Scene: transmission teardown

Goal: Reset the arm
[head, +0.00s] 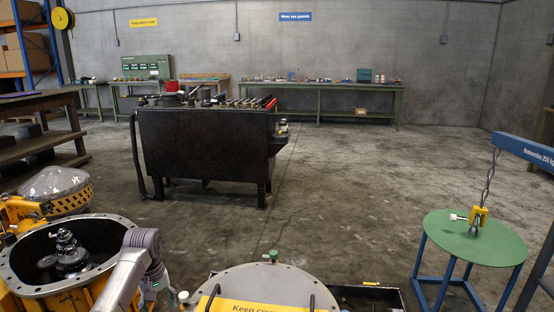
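A grey arm link with a ribbed, purple-grey joint, which looks like part of my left arm, rises from the bottom edge in the head view. It passes in front of the open yellow gearbox housing (108,284). Below the joint the arm drops toward the bottom edge, and no gripper fingers can be made out there. My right arm and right gripper do not show.
Dark gears on a shaft (70,252) stand inside the housing. A round grey cover (250,279) with a yellow label lies at bottom centre. A green round table (450,240) stands right, below a hoist hook (479,217). A black workbench (200,145) stands behind; open floor lies between.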

